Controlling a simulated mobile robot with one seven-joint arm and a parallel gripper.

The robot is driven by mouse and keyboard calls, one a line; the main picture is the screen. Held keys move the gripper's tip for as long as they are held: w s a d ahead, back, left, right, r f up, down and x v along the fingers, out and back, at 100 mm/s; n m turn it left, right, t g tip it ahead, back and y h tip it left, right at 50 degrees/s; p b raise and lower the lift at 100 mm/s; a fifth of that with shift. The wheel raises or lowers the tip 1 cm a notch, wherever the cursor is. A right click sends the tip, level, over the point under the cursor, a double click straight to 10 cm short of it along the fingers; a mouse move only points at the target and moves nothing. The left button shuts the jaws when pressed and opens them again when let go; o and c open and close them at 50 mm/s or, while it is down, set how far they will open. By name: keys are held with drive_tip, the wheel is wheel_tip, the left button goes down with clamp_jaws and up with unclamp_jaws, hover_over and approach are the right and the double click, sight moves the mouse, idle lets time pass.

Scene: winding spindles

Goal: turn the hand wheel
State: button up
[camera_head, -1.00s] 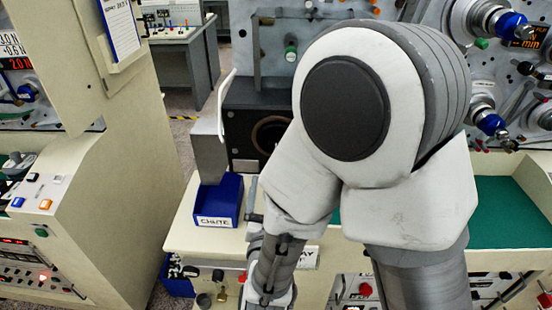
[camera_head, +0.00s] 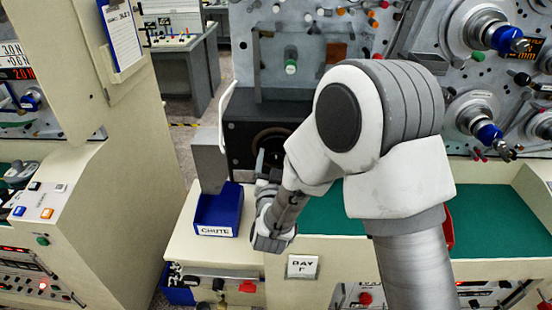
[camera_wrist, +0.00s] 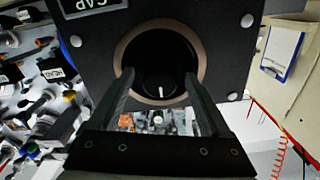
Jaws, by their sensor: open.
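In the wrist view, a dark panel has a round opening with a brown rim (camera_wrist: 121,48). Inside sits a dark round part (camera_wrist: 158,80) with a short white mark. I cannot tell whether this is the hand wheel, and no other wheel is plainly seen. My gripper (camera_wrist: 162,78) is open and empty, its two dark fingers pointing at the opening, one on each side of the marked part. In the head view, the dark box (camera_head: 238,133) stands behind my arm, and my wrist hides part of its front.
A blue bin labelled CHUTE (camera_head: 217,212) stands left of my wrist, below a grey post (camera_head: 209,160). A green work surface (camera_head: 325,214) lies to the right. Blue-ended spindles (camera_head: 488,133) stick out at the right. A beige cabinet (camera_head: 105,170) stands at the left.

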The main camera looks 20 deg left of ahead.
drive_tip(key=shift+c, duration=0.3)
clamp_jaws()
drive_tip(key=shift+f+b, duration=0.1)
drive_tip(key=shift+b, duration=0.45)
